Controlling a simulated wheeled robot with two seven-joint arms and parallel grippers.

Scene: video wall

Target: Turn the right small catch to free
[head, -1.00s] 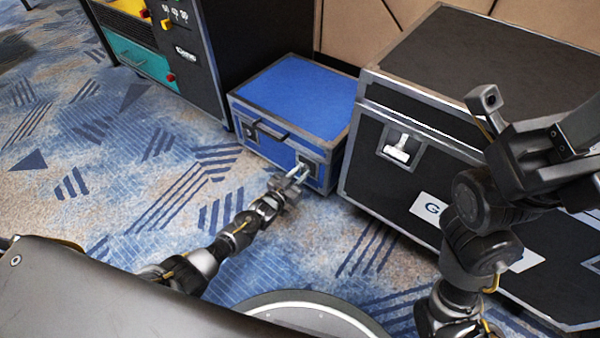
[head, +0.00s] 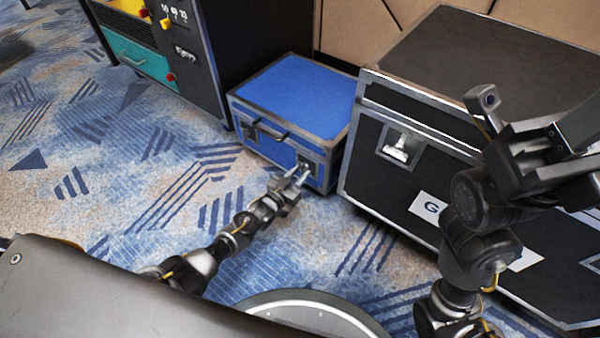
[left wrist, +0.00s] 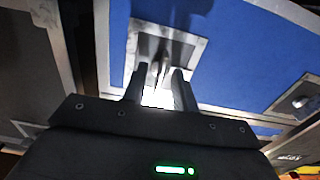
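The blue case (head: 300,100) stands on the carpet with two metal catches on its front. The right small catch (head: 306,165) is near the case's right front corner. It also shows in the left wrist view as a thin upright wing (left wrist: 157,68) on a square metal plate. My left gripper (head: 302,174) is at this catch. In the left wrist view its two fingers (left wrist: 160,80) stand apart on either side of the wing, with gaps visible. The left catch (head: 250,131) is away from the gripper. My right gripper (head: 555,148) is raised before the black case, its fingertips unclear.
A large black case (head: 400,190) with grey metal edges stands close on the right. A dark rack (head: 215,60) with a teal drawer is behind on the left. A black handle (head: 268,133) is between the blue case's catches. Carpet at left is clear.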

